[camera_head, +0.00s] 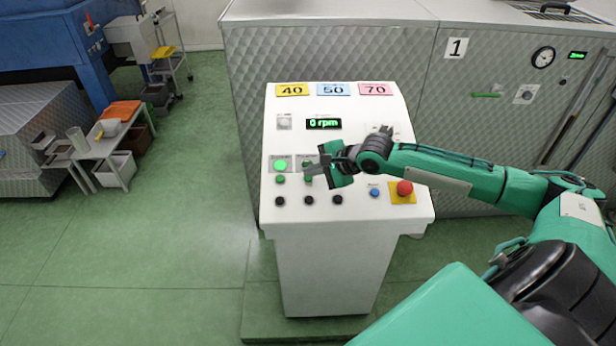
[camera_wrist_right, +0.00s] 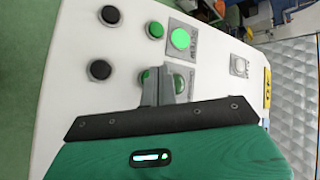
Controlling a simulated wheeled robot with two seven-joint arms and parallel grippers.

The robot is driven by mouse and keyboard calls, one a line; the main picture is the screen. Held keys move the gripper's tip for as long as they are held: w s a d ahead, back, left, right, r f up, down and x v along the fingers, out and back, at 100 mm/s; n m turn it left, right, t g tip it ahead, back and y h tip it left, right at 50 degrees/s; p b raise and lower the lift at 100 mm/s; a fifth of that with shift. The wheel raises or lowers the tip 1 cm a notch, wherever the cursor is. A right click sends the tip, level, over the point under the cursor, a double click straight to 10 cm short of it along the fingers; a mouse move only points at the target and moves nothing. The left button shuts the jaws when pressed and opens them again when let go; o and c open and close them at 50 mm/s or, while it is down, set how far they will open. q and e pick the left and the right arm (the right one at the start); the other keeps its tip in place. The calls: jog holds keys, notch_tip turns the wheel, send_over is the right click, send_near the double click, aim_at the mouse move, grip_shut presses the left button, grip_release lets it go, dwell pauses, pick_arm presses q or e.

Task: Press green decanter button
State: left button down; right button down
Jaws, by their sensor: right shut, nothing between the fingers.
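The white control console (camera_head: 300,218) stands in front of me with rows of buttons. One green button (camera_head: 280,180) lies below a lit green lamp (camera_head: 280,164); the button (camera_wrist_right: 155,30) and lamp (camera_wrist_right: 180,39) also show clear in the right wrist view. A second green button (camera_wrist_right: 146,78) is partly hidden behind my fingers in the right wrist view. My right gripper (camera_head: 309,170) is shut and empty, over this second button's column. I cannot tell whether the fingertips (camera_wrist_right: 158,72) touch the panel. The button labels are too small to read. My left gripper is not in view.
Black buttons (camera_head: 280,201) run below the green ones. A blue button (camera_head: 374,192) and a red emergency stop (camera_head: 404,188) sit to the right. The display (camera_head: 324,124) reads 0 rpm. A metal-clad machine (camera_head: 245,70) stands behind; green floor (camera_head: 190,230) is free at left.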

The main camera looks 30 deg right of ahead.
jog(key=shift+f, duration=0.3)
jog(key=shift+w+d+f+p, duration=0.1)
jog(key=shift+w+f+p, duration=0.05)
jog(key=shift+f+p, duration=0.25)
dwell(0.6)
jog(key=shift+s+r+p, duration=0.2)
jog(key=shift+r+p, duration=0.6)
jog(key=shift+p, duration=0.5)
jog(key=r+p, duration=0.1)
jog(key=p, duration=0.1)
jog(key=r+p, duration=0.2)
jog(key=s+a+r+p, duration=0.1)
jog(key=p, duration=0.1)
jog(key=shift+s+r, duration=0.1)
jog(key=shift+r, duration=0.3)
jog(key=shift+f, duration=0.1)
